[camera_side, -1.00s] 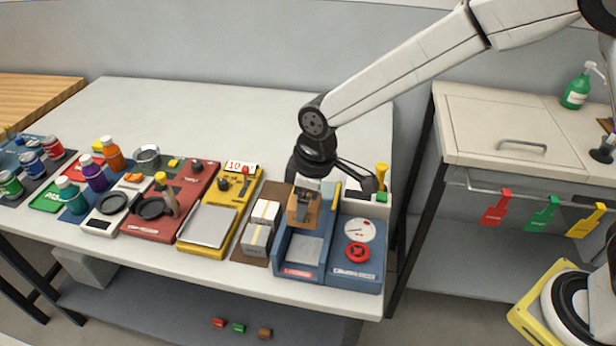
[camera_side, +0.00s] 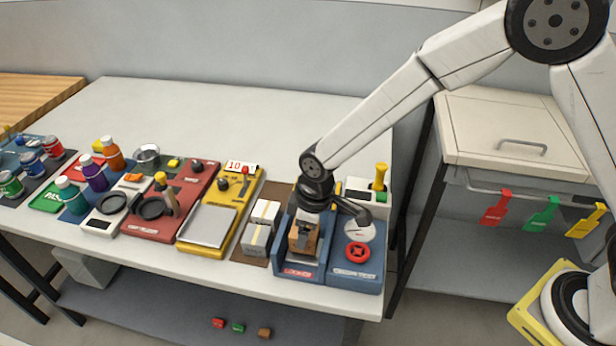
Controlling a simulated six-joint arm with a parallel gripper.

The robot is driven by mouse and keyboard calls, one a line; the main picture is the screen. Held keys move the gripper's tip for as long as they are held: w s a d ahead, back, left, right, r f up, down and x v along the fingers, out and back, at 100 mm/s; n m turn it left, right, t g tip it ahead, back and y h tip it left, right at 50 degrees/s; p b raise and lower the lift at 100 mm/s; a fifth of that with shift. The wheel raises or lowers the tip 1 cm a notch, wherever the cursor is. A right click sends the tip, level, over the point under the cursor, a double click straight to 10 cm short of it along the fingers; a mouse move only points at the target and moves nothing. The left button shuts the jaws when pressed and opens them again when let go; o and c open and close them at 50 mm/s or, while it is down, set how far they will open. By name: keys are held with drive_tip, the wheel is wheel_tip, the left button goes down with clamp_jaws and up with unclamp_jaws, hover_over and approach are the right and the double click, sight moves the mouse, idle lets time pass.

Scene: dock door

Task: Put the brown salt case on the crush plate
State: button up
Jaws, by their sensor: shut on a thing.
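The brown salt case (camera_side: 302,243) is a small brown box in my gripper (camera_side: 305,229). It sits low between the walls of the blue press unit (camera_side: 301,272) at the right end of the table. My gripper points down and is shut on the case. The grey crush plate (camera_side: 303,262) is the floor of that unit and is mostly hidden under the case. I cannot tell whether the case touches it.
White boxes (camera_side: 257,240) stand on a brown mat just left. A blue panel with a dial and red knob (camera_side: 358,252) adjoins on the right. A yellow scale (camera_side: 208,226) lies farther left. A yellow-handled tool (camera_side: 380,175) stands behind.

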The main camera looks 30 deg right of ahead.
drive_tip(key=shift+f, duration=0.9)
drive_tip(key=o, duration=1.2)
drive_tip(key=shift+f, duration=0.15)
drive_tip(key=shift+s+d+r, duration=0.2)
drive_tip(key=shift+r, duration=1.85)
drive_tip(key=shift+s+d+r, duration=0.25)
drive_tip(key=shift+r, duration=1.75)
drive_tip(key=shift+s+d+r, duration=0.2)
drive_tip(key=shift+r, duration=1.85)
